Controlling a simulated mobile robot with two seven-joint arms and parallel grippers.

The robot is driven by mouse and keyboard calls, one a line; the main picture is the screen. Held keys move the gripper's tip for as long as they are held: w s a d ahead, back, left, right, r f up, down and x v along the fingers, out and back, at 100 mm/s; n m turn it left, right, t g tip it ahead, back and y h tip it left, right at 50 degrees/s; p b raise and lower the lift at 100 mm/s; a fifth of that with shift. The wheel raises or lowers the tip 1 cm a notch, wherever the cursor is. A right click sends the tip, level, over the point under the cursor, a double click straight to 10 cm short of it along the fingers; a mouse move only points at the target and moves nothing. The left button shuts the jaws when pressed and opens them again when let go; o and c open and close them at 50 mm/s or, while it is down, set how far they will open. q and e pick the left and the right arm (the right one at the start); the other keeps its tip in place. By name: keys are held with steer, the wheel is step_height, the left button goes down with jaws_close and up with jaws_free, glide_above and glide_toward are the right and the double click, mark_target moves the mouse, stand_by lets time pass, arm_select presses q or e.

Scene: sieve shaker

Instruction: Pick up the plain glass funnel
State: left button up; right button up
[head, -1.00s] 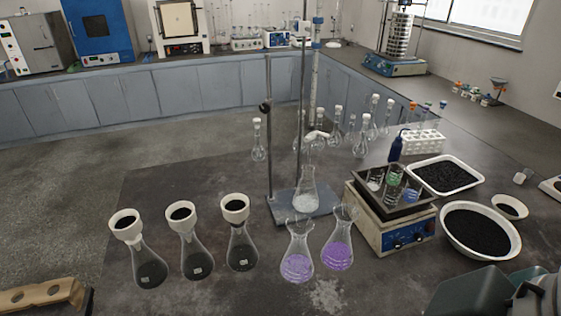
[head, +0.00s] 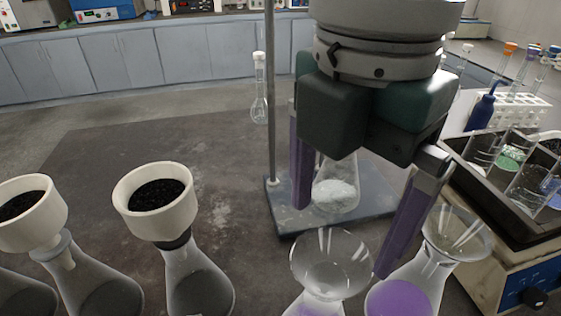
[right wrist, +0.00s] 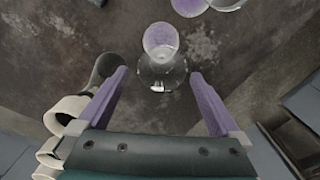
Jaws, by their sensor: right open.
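Two clear glass funnels sit in the necks of conical flasks with purple liquid: the left funnel (head: 330,262) and the right funnel (head: 458,232). The left one looks smooth; the right one shows streaks, but I cannot tell for sure which is plain. My right gripper (head: 341,240) points down, open and empty, above and behind the left funnel. Its purple fingers are spread wide. My left gripper is not in view.
White filter funnels with black grains (head: 155,195) stand in flasks at the left. A stand (head: 280,222) with an upright rod and a flask of white powder (head: 336,190) is behind my gripper. A hotplate (head: 515,285) with a tray of beakers is at the right.

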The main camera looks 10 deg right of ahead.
mark_target(325, 286)
steer(key=f, duration=0.2)
steer(key=shift+s+f, duration=0.3)
steer(key=shift+f, duration=0.1)
steer(key=f, duration=0.6)
steer(key=shift+s+a, duration=0.1)
steer(key=shift+a, duration=0.1)
steer(key=c, duration=1.2)
steer(key=shift+o, duration=0.2)
steer(key=shift+r, duration=0.1)
